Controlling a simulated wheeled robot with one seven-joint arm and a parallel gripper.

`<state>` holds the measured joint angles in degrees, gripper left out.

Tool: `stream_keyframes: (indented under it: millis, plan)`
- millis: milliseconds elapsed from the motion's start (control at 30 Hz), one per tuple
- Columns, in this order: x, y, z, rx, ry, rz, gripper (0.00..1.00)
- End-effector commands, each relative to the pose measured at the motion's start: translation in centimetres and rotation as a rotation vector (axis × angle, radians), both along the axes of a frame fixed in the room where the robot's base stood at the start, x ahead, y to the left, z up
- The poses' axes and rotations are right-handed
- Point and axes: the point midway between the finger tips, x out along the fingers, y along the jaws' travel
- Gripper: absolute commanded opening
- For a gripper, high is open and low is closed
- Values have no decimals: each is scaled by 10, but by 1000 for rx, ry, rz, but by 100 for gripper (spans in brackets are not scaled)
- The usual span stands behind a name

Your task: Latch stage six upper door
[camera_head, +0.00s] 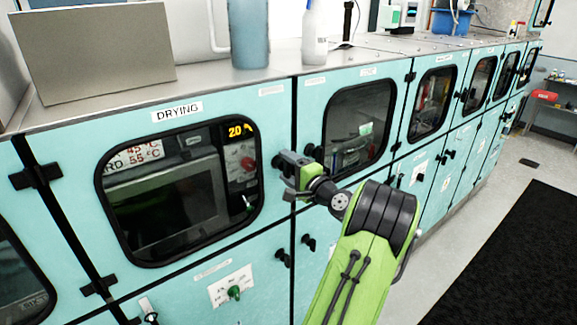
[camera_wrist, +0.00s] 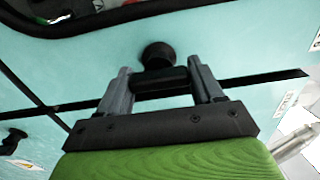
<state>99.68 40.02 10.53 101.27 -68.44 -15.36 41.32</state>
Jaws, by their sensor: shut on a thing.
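My gripper (camera_head: 287,172) is at the seam between the upper door marked DRYING (camera_head: 240,215) and the windowed upper door to its right (camera_head: 312,125). In the wrist view its two grey fingers (camera_wrist: 161,88) are shut on a black latch handle (camera_wrist: 158,83), with a round black knob (camera_wrist: 157,55) just behind it. In the head view my gripper hides this latch, so I cannot tell which of the two doors it belongs to. Both doors look flush with the cabinet front. No readable label shows which door is stage six.
More turquoise doors with windows (camera_head: 433,100) run away to the right. Lower latches (camera_head: 283,257) sit below my gripper. A grey panel (camera_head: 95,50) and bottles (camera_head: 249,35) stand on the cabinet top. The floor on the right, with a black mat (camera_head: 510,250), is clear.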

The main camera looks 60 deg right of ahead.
Motion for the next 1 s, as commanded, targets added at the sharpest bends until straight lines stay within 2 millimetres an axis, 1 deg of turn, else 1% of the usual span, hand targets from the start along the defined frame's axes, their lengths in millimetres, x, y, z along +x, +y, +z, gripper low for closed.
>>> stream_keyframes:
  millis: [333, 367, 400, 467, 500, 733, 800, 867, 967, 1000]
  plan:
    - [0, 0, 0, 5, -4, 0, 36]
    - [0, 0, 0, 5, -4, 0, 69]
    - [0, 0, 0, 5, -4, 0, 76]
    - [0, 0, 0, 4, -3, 0, 85]
    - [0, 0, 0, 4, -3, 0, 87]
    - [0, 0, 0, 3, -3, -1, 87]
    - [-4, 1, -1, 3, -1, -2, 87]
    - [-12, 5, -2, 3, -1, -5, 87]
    - [-34, 15, -4, 4, -1, -8, 87]
    - [-45, 20, -4, 3, 0, -8, 87]
